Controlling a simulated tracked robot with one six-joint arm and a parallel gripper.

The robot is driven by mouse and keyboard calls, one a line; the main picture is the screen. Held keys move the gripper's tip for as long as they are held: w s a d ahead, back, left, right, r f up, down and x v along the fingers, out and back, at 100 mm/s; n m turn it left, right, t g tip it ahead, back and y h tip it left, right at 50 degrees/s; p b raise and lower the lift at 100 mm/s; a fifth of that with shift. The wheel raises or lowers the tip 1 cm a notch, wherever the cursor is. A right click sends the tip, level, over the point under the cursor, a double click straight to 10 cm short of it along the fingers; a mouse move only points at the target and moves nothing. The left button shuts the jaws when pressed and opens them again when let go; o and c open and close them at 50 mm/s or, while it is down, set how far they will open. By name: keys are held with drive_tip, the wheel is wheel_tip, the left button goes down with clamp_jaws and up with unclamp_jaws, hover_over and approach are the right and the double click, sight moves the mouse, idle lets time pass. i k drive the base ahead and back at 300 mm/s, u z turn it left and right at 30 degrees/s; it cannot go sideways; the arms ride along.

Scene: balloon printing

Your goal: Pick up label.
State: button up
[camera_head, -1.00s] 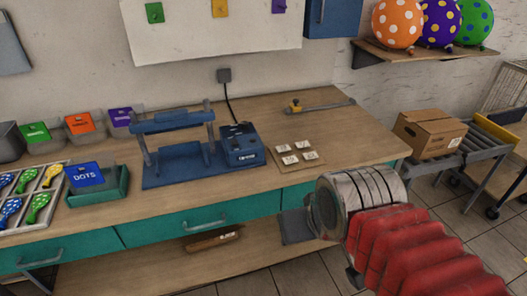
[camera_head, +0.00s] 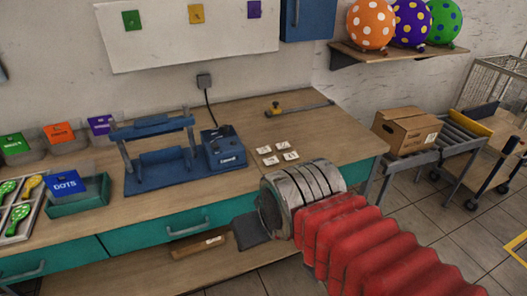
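Several small white labels (camera_head: 290,155) with dark print lie on the wooden workbench (camera_head: 330,130), just right of the blue device (camera_head: 223,148). My gripper (camera_head: 247,231) is in front of the bench's front edge, lower in the picture and to the left of the labels. Only a dark grey part of it shows beyond the silver wrist of my arm. Its fingers cannot be made out, so its opening is hidden. It appears apart from the labels.
A blue press frame (camera_head: 155,155) stands left of the device. A green DOTS bin (camera_head: 78,196) is further left. A cardboard box (camera_head: 405,130) sits on a roller conveyor (camera_head: 465,135) at right.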

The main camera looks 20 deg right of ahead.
sight(267, 149)
drive_tip(key=i, duration=1)
